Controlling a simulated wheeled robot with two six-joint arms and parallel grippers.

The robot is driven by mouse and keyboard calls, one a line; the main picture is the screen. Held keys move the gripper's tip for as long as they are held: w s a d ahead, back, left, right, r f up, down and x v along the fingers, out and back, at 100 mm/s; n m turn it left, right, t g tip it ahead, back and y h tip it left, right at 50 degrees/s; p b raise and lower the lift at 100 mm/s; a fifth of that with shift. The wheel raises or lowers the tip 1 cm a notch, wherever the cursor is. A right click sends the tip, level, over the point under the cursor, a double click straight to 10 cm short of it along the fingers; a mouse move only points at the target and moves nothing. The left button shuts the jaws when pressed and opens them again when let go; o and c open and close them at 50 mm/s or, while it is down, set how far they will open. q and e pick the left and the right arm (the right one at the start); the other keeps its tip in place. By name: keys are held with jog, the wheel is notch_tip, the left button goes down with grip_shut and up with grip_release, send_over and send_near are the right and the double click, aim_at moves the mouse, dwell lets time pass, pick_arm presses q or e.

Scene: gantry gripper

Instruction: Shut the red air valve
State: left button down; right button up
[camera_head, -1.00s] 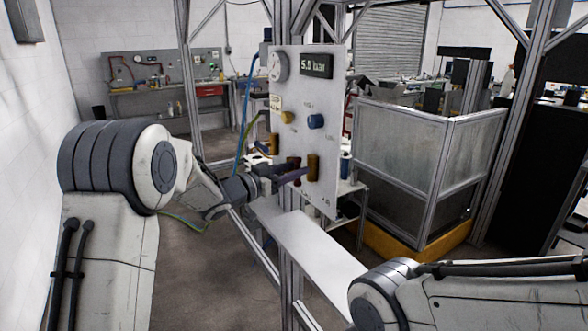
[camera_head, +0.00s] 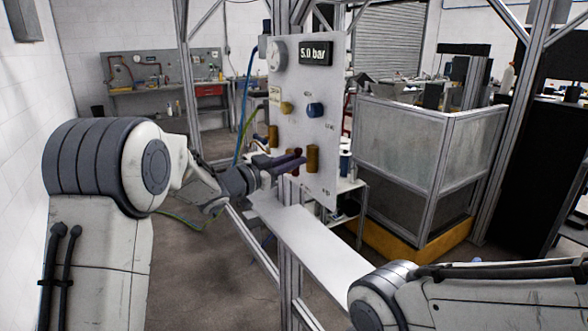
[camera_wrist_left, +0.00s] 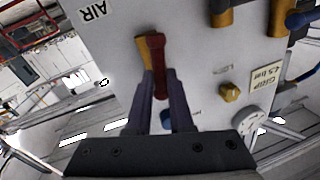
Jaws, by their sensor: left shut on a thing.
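The red air valve handle (camera_wrist_left: 157,64) shows in the left wrist view, between the two dark fingers of my left gripper (camera_wrist_left: 160,92). A brass-coloured valve part (camera_wrist_left: 142,52) sits right beside the handle, partly behind it. The printed word AIR is on the panel near it. In the head view my left gripper (camera_head: 297,162) is at the lower part of the pale upright panel (camera_head: 318,85), shut on the red handle. The fingers cover most of the handle there. My right gripper is not in view; only part of its arm shows at lower right.
A brass valve (camera_head: 313,159) stands just right of my left fingers, another (camera_head: 273,137) to the upper left. Above are a yellow knob (camera_head: 287,108), a blue knob (camera_head: 315,110), a gauge (camera_head: 276,56) and a display (camera_head: 315,53) reading 5.0 bar. A shelf (camera_head: 310,245) lies below.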

pick_arm(q)
jog(key=m+h+b, duration=0.1)
jog(key=m+b, duration=0.3)
jog(key=b, duration=0.1)
jog(key=f+m+h+b, duration=0.1)
jog(key=m+b, duration=0.3)
jog(key=b, duration=0.1)
jog(key=m+b, duration=0.5)
jog(key=shift+s+d+f+h, duration=0.1)
jog(key=shift+s+f+h, duration=0.15)
jog(key=shift+h, duration=0.15)
jog(key=shift+m+g+h+b, duration=0.5)
jog(key=shift+m+g+b, duration=0.3)
jog(key=shift+m+b, duration=1.2)
jog(key=shift+m+p, duration=0.3)
jog(key=shift+m, duration=0.2)
jog(key=c, duration=0.8)
grip_release()
